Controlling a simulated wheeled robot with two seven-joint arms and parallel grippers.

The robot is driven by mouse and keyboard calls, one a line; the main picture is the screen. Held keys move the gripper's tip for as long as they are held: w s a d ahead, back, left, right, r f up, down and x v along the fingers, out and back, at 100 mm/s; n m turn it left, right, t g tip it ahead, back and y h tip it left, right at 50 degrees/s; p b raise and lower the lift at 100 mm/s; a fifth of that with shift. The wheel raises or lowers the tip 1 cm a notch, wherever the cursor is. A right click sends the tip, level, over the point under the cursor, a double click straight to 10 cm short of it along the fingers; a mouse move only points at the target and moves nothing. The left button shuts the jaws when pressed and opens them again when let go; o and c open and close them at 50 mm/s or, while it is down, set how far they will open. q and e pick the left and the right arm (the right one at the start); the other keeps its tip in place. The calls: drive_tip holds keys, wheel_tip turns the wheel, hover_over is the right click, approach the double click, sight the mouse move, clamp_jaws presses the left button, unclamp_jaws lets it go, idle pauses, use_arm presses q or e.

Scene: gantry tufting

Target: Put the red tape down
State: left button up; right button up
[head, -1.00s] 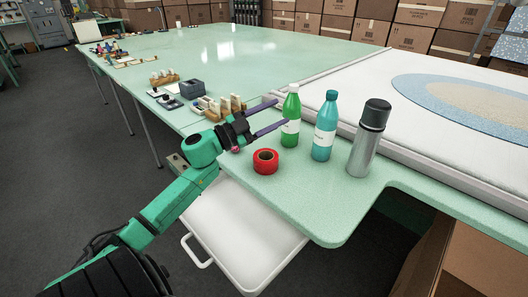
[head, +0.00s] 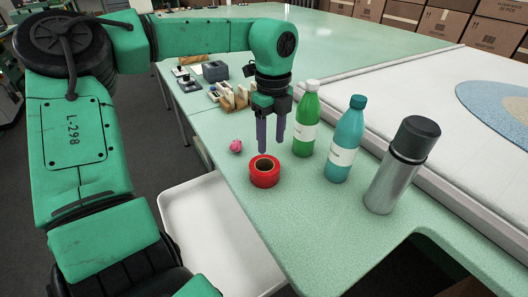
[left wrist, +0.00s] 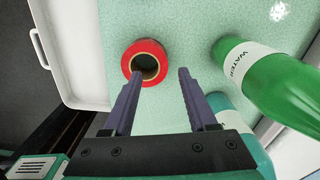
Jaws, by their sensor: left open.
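The roll of red tape (head: 265,178) lies flat on the pale green table, near its front left edge. In the left wrist view the red tape (left wrist: 145,68) shows from above, its hole dark, just beyond the left finger's tip. My left gripper (head: 271,146) points down just behind and above the tape in the head view. Its two purple fingers are apart with nothing between them, as the left wrist view (left wrist: 156,75) also shows. My right gripper is not in view.
A green bottle (head: 306,118), a teal bottle (head: 346,139) and a steel flask (head: 403,165) stand right of the tape. A small pink object (head: 236,146) lies left of the gripper. A white tray (head: 180,214) sits below the table edge. Wooden blocks (head: 236,97) stand farther back.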

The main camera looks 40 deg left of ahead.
sight(272, 159)
use_arm(q)
drive_tip(key=f, duration=0.7)
drive_tip(key=shift+d, duration=0.2)
drive_tip(key=shift+w+f, duration=0.15)
drive_tip(key=shift+f, duration=0.2)
clamp_jaws()
